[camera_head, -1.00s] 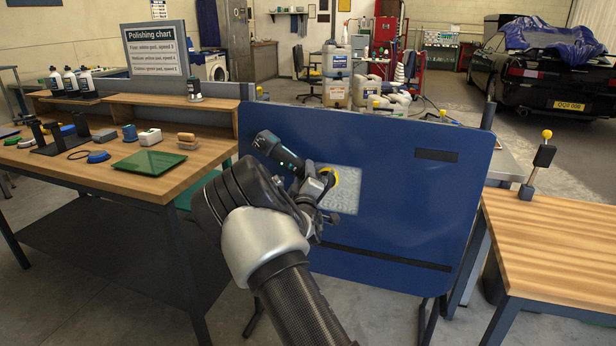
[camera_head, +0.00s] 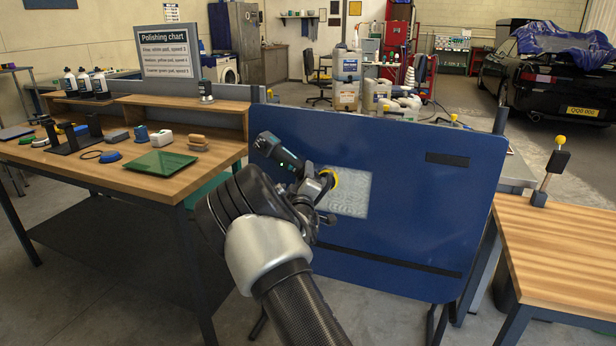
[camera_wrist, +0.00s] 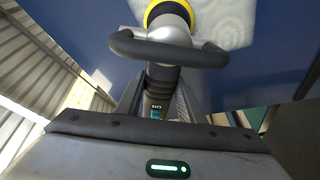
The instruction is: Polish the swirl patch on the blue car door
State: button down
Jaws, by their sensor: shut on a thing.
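The blue car door (camera_head: 440,205) stands upright on a stand in the middle of the head view. The pale grey swirl patch (camera_head: 352,195) is on its left half, partly hidden by the tool. My gripper (camera_head: 302,203) is shut on a dark polisher (camera_head: 272,151) in front of the patch. The polisher's yellow pad (camera_head: 332,179) faces the patch's left part; I cannot tell whether it touches. In the wrist view the yellow pad (camera_wrist: 168,9) lies over the patch (camera_wrist: 233,22), where swirl rings show, and the looped handle (camera_wrist: 170,48) is nearer.
A wooden bench (camera_head: 130,180) at left holds bottles, pads, a green plate (camera_head: 160,163) and a polishing chart (camera_head: 168,52). Another wooden bench (camera_head: 560,250) stands at right with a yellow-topped post (camera_head: 556,162). Containers and a black car (camera_head: 545,85) are behind.

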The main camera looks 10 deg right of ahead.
jog(key=shift+w+a+r, duration=0.1)
jog(key=shift+a+r, duration=0.05)
jog(key=shift+w+a, duration=0.65)
jog(key=shift+a, duration=0.15)
jog(key=shift+w+a+r, duration=0.1)
jog(key=shift+a, duration=0.05)
jog(key=shift+w+a, duration=0.3)
jog(key=shift+a, duration=0.2)
jog(key=shift+w+a, duration=0.25)
jog(key=shift+a, duration=0.2)
jog(key=shift+w+a, duration=0.1)
jog(key=shift+a, duration=0.05)
jog(key=shift+w+a, duration=0.6)
jog(key=shift+a, duration=0.15)
jog(key=shift+s+a, duration=0.1)
jog(key=s+a+p, duration=0.1)
jog(key=s+a, duration=0.3)
jog(key=s, duration=0.2)
jog(key=shift+s+r, duration=0.2)
jog(key=shift+r, duration=0.1)
